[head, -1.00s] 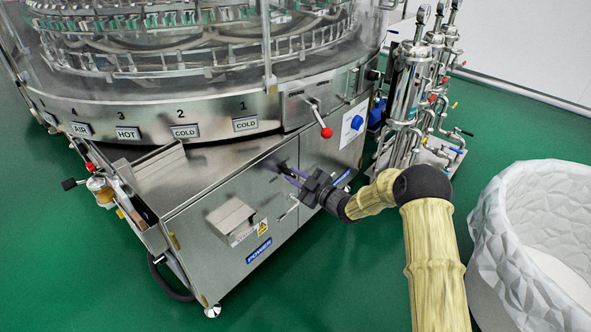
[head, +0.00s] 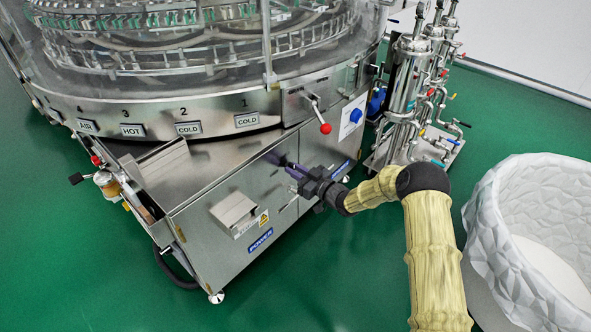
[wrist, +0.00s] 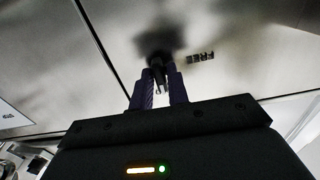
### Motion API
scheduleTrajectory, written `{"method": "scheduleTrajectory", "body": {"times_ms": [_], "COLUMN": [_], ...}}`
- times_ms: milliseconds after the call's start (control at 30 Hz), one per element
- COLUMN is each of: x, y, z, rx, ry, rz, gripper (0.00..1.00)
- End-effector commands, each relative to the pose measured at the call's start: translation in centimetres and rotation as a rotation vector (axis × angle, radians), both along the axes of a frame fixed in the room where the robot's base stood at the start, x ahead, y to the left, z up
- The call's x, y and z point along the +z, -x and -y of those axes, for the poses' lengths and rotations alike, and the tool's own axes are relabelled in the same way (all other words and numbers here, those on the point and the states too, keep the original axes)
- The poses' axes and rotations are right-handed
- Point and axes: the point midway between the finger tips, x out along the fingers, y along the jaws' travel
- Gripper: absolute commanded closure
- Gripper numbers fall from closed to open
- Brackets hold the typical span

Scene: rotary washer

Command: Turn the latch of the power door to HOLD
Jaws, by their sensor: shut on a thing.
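The power door (head: 212,223) is the steel cabinet panel above the blue POWER label (head: 260,240). In the wrist view, a dark latch (wrist: 158,62) stands on the steel panel, left of a FREE mark (wrist: 200,57) that appears upside down. My gripper (wrist: 158,85) is shut on the latch, with its two purple fingers on either side of it. In the head view my gripper (head: 285,164) reaches the panel near its upper right edge, and it hides the latch there. No HOLD mark can be read in either view.
A red-knobbed lever (head: 325,128) and a blue knob (head: 355,115) are above and right of my gripper. A box-like cover (head: 233,210) juts from the panel. A pipe stand (head: 415,100) and a white faceted bin (head: 485,225) are to the right. Green floor lies open in front.

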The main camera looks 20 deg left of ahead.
Motion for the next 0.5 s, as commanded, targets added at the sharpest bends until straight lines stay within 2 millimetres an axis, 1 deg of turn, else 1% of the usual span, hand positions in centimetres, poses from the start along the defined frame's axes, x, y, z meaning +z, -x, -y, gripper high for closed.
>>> {"method": "scheduleTrajectory", "body": {"times_ms": [267,300,367,400,500], "x": [-0.19,-0.19,-0.18,-0.17,-0.12], "y": [-0.08,-0.08,-0.07,-0.06,-0.03], "z": [0.14,0.14,0.13,0.11,0.07], "rx": [-0.003,-0.003,-0.003,-0.003,-0.002], "ry": [0.003,0.003,0.003,0.002,0.001], "rz": [-0.003,-0.003,-0.003,-0.002,-0.002], "gripper": [1.00,0.81,0.70,0.67,0.67]}}
